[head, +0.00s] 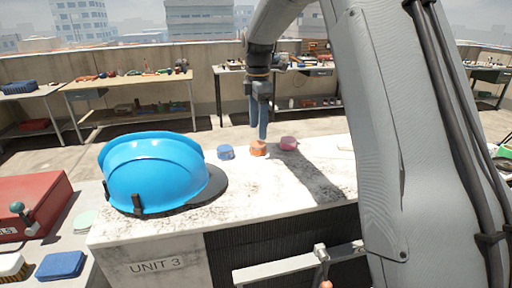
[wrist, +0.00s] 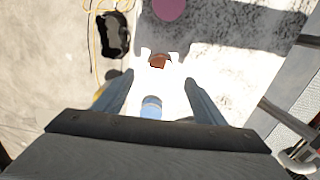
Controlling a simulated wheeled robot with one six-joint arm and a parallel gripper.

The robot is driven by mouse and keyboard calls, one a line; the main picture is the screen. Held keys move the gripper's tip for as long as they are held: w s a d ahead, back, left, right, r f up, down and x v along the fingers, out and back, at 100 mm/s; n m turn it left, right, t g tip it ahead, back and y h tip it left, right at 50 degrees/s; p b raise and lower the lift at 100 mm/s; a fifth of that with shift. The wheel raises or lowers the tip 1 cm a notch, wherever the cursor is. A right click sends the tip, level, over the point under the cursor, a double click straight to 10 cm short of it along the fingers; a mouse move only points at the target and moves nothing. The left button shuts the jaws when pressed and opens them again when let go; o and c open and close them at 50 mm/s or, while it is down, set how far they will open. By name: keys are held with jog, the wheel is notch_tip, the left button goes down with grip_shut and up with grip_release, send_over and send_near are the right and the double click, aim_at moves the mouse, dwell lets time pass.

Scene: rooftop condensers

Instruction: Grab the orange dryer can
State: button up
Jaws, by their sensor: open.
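The orange dryer can (head: 258,149) stands on the white top of the unit, between a blue can (head: 226,152) on its left and a pink can (head: 289,143) on its right. My gripper (head: 257,137) points down, with its fingertips just above or at the orange can; the exact gap is unclear. In the wrist view my gripper (wrist: 159,77) is open and empty. The orange can (wrist: 158,61) lies a little beyond the fingertips there, the blue can (wrist: 151,107) shows between the fingers, and the pink can (wrist: 168,9) is at the top edge.
A blue hard hat (head: 150,170) sits left on the unit (head: 155,236), marked UNIT 3. A red toolbox (head: 30,205), a brush (head: 14,267) and a blue sponge-like block (head: 60,265) are at lower left. Workbenches (head: 125,80) line the back wall.

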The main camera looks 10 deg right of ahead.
aim_at(258, 144)
jog(key=shift+f+p, duration=1.5)
jog(key=shift+f, duration=1.95)
jog(key=c, duration=1.2)
